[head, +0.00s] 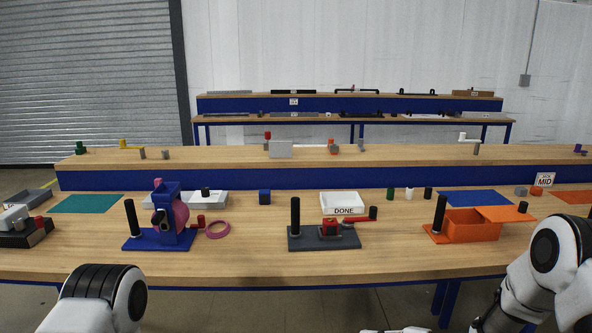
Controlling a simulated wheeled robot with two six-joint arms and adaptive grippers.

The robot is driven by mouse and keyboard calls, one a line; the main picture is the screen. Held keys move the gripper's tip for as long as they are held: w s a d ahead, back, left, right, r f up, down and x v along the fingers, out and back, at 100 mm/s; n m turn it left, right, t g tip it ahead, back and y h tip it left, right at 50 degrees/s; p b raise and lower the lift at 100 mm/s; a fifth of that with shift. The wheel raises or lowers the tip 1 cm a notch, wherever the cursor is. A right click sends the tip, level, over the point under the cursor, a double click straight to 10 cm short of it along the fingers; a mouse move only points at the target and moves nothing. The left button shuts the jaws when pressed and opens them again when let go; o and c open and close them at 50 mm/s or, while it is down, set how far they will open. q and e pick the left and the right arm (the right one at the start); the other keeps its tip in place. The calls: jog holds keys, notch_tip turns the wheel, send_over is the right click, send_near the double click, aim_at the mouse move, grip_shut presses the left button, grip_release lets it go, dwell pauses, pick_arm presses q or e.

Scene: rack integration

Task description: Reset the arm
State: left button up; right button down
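My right arm comes in at the lower right, with a white joint and a dark part running down out of frame. No fingertips of either gripper can be made out. Neither arm touches anything on the table. A small white shape shows at the bottom edge, too cut off to identify.
The wooden table (80,262) carries a blue fixture (170,236), a dark grey fixture (305,241), an orange box fixture (470,224), a pink ring (217,230) and a white DONE tray (343,211). The front strip of the table is clear. A raised shelf (220,156) stands behind.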

jog(key=s+f+m+g+h+p, duration=0.3)
jog(key=s+f+m+h, duration=0.4)
jog(key=s+f+m, duration=0.85)
pick_arm(q)
notch_tip(320, 180, up, 4)
jog(key=shift+r, duration=0.2)
pick_arm(e)
jog(key=s+d+m+g+h, duration=0.2)
jog(key=s+d+m, duration=0.1)
jog(key=s, duration=0.6)
jog(key=s+d+m+g+h, duration=0.2)
jog(key=s+d+m+h, duration=0.1)
jog(key=s, duration=0.6)
jog(key=d+m, duration=0.1)
jog(key=d, duration=0.1)
jog(key=shift+s+d+g+h, duration=0.3)
jog(key=shift+s+g, duration=0.1)
